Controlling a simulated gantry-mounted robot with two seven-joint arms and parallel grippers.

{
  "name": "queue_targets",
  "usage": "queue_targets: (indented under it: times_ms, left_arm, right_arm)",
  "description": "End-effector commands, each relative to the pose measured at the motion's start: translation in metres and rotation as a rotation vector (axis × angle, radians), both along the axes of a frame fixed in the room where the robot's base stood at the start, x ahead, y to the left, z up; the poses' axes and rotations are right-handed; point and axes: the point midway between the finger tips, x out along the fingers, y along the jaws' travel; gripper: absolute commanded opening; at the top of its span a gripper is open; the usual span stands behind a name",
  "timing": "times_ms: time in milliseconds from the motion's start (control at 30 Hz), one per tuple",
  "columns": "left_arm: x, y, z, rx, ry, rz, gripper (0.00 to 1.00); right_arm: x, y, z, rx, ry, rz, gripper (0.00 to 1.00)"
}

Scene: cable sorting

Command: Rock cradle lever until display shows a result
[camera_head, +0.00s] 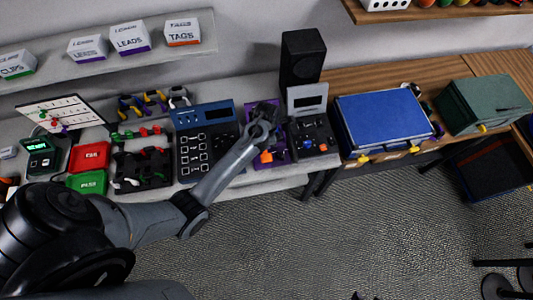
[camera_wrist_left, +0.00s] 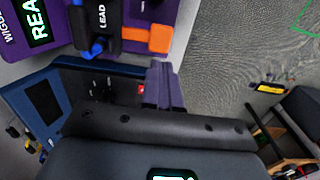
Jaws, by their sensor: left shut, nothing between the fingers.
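The purple wiggle tester (camera_head: 279,151) stands near the right end of the grey bench, partly hidden by my left arm. In the left wrist view, its display (camera_wrist_left: 37,22) shows green letters starting "REA", cut off by the frame edge. Its black cradle (camera_wrist_left: 105,25) is marked "LEAD" and has a blue piece at it. The orange lever tab (camera_wrist_left: 148,39) sticks out of the cradle; it also shows in the head view (camera_head: 265,157). My left gripper (camera_head: 262,115) is shut and empty, its fingertips (camera_wrist_left: 160,68) close to the orange tab. Contact cannot be told. My right gripper is not in view.
A blue-topped panel (camera_head: 203,115) stands left of the tester. A black device with a raised screen (camera_head: 307,98) and a speaker (camera_head: 302,58) stand to its right. Red (camera_head: 90,156) and green (camera_head: 88,182) bins sit further left. A blue case (camera_head: 383,118) lies on the wooden table.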

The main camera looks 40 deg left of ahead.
Motion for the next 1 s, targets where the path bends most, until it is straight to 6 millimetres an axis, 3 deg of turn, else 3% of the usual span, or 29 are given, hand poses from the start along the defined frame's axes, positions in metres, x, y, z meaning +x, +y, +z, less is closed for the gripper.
queue_targets:
  times_ms: [200,500,1000]
  left_arm:
    - [0.000,0.000,-0.042,-0.002,0.003,0.001,0.00]
    - [0.000,0.000,-0.082,-0.001,0.001,0.001,0.00]
    - [0.000,0.000,-0.094,-0.001,-0.001,0.001,0.00]
  right_arm:
    - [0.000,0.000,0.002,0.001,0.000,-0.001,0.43]
    - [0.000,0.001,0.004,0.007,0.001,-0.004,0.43]
    - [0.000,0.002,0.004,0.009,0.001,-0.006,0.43]
